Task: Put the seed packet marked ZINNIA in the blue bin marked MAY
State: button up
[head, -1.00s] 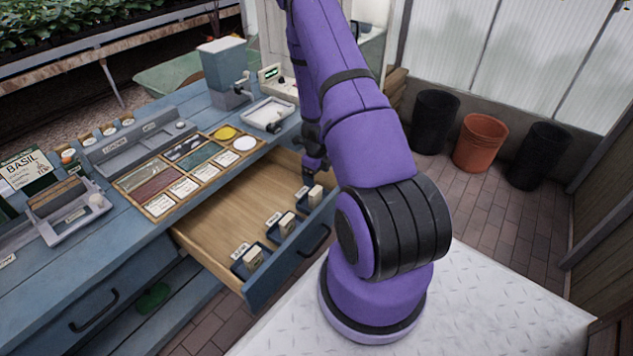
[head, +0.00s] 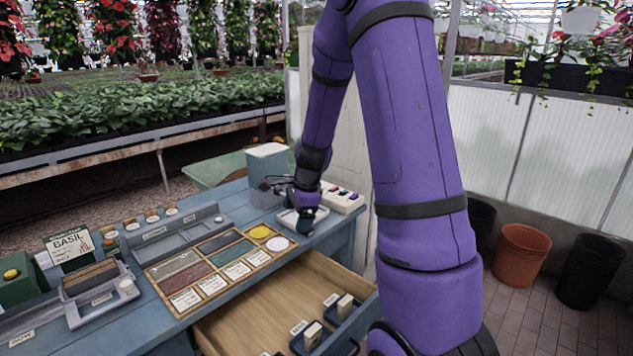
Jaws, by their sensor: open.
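My gripper (head: 305,228) is at the right end of the blue bench, over or at the small white tray below the hopper; its fingers are small and partly hidden by the wrist. No packet shows in it. An open wooden drawer (head: 262,308) holds small dark blue bins along its front, one bin (head: 356,309) at the right and another bin (head: 297,346) nearer, each with a pale packet standing in it. Their label writing is too small to read, so I cannot tell which is MAY. I cannot make out a packet marked ZINNIA.
A sectioned wooden seed tray (head: 152,268) with pale packets lies on the bench. The white tray (head: 289,216), a grey-blue hopper (head: 268,165), a BASIL packet (head: 70,246) and a grey rack (head: 74,315) also stand there. The drawer juts out in front. Black and orange pots (head: 521,255) stand right.

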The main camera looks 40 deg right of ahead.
jog(key=s+a+r+n+t, duration=0.1)
jog(key=s+a+r+n, duration=0.65)
jog(key=r, duration=0.25)
jog(key=s+a+r+n, duration=0.7)
jog(key=s+r+n, duration=0.1)
jog(key=r, duration=0.2)
jog(key=s+a+r+n+t+h, duration=0.1)
jog(key=s+a+r+n, duration=0.1)
jog(key=s+n, duration=0.4)
jog(key=shift+s+r, duration=0.45)
jog(key=shift+s, duration=1.5)
